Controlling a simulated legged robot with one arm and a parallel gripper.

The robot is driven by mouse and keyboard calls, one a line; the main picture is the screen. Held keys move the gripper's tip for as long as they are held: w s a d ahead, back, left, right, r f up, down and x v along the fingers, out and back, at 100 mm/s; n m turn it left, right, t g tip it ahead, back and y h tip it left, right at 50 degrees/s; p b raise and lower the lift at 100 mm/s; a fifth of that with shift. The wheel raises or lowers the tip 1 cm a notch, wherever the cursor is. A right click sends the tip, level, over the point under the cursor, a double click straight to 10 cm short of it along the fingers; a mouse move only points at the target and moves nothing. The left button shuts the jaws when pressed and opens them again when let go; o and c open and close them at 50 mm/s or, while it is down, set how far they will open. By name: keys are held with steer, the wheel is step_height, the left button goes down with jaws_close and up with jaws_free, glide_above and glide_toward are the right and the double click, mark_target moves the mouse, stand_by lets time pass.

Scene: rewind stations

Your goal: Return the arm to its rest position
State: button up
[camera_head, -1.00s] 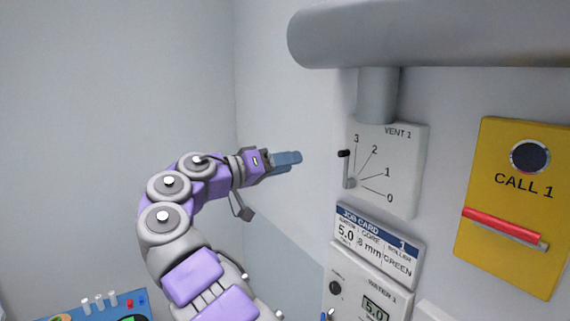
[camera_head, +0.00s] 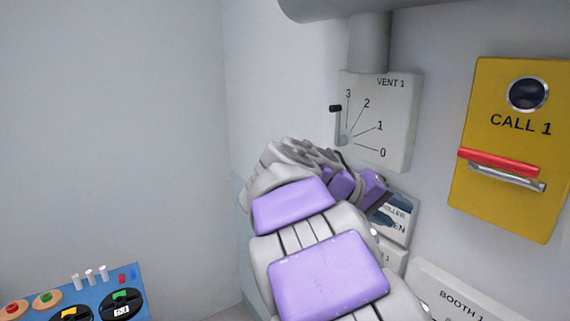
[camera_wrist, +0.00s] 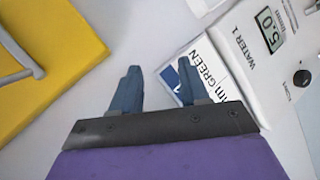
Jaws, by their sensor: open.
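The right finger overlaps the job card (camera_wrist: 222,76). Nothing is held.
The VENT 1 dial (camera_head: 379,120), with its lever near 3, is above my gripper. The yellow CALL 1 panel (camera_head: 507,215) is at right. A blue control board (camera_head: 140,281) is at lower left. The left wall is clear.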

steer(key=s+d+f+g+y+b, duration=0.2)
steer(key=s+f+g+y+b, duration=0.3)
steer(key=s+f, duration=1.4)
steer(key=s+a+f+y+b, duration=0.1)
steer(key=s+a+f+y, duration=0.2)
steer(key=s+f, duration=0.4)
steer(key=s+a+f+y+b, duration=0.1)
steer(key=s+a+f+y, duration=0.2)
steer(key=s+a+f, duration=0.3)
steer(key=s+f, duration=0.1)
steer(key=s, duration=0.3)
steer(key=shift+a+n+y, duration=0.15)
steer(key=shift+n+y, duration=0.25)
